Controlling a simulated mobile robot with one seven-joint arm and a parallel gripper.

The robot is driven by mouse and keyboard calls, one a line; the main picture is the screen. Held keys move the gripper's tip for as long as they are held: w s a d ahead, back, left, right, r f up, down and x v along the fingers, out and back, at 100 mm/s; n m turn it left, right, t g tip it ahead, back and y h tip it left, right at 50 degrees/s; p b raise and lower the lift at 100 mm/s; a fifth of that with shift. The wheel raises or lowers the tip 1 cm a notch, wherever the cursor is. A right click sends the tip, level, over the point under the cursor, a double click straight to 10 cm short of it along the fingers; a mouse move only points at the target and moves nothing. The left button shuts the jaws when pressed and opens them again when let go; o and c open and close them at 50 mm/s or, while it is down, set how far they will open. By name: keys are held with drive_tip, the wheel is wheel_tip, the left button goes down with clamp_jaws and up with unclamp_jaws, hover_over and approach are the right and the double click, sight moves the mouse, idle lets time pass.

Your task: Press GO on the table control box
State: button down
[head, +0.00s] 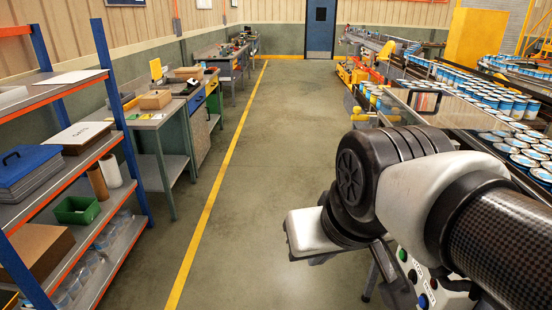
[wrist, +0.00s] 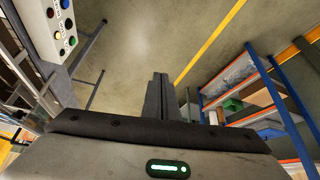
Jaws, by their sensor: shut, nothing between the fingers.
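The control box is a pale panel with several coloured buttons. The lettering is too small to read, so I cannot tell which button is GO. My gripper (wrist: 158,82) is shut and empty, apart from the box.
A shelf rack (head: 108,69) stands at the left, with workbenches (head: 150,122) beyond it. A conveyor with many cans (head: 490,95) runs along the right. The floor aisle (head: 275,130) between them is clear, with a yellow line along it.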

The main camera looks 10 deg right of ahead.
drive_tip(key=shift+s, duration=0.15)
drive_tip(key=w+d+f+m+g+b, duration=0.1)
drive_tip(key=w+d+f+b, duration=0.1)
drive_tip(key=w+f, duration=0.45)
drive_tip(key=w+d+f+m+g+b, duration=0.15)
drive_tip(key=w+f, duration=0.25)
drive_tip(key=f, duration=0.6)
drive_tip(key=w+d+f+g+h+b, duration=0.1)
drive_tip(key=w+d+f+h+b, duration=0.1)
drive_tip(key=d+f, duration=0.45)
drive_tip(key=w+d+f+g+h+b, duration=0.1)
drive_tip(key=w+d+f+h+b, duration=0.15)
drive_tip(key=f, duration=0.75)
drive_tip(key=w+d+f+t+h+b, duration=0.1)
drive_tip(key=d+f+h, duration=0.1)
drive_tip(key=d, duration=0.3)
drive_tip(key=w+d+f+h+b, duration=0.2)
drive_tip(key=d+f, duration=0.1)
drive_tip(key=d, duration=0.2)
drive_tip(key=w+d+r+n+t+h+b, duration=0.2)
drive_tip(key=w+d+n+t+h, duration=0.1)
drive_tip(key=w, duration=0.4)
drive_tip(key=shift+w+d+r+n+t, duration=0.2)
drive_tip(key=shift+r+n+t, duration=0.15)
drive_tip(key=shift+n+t, duration=0.15)
drive_tip(key=shift+g, duration=0.25)
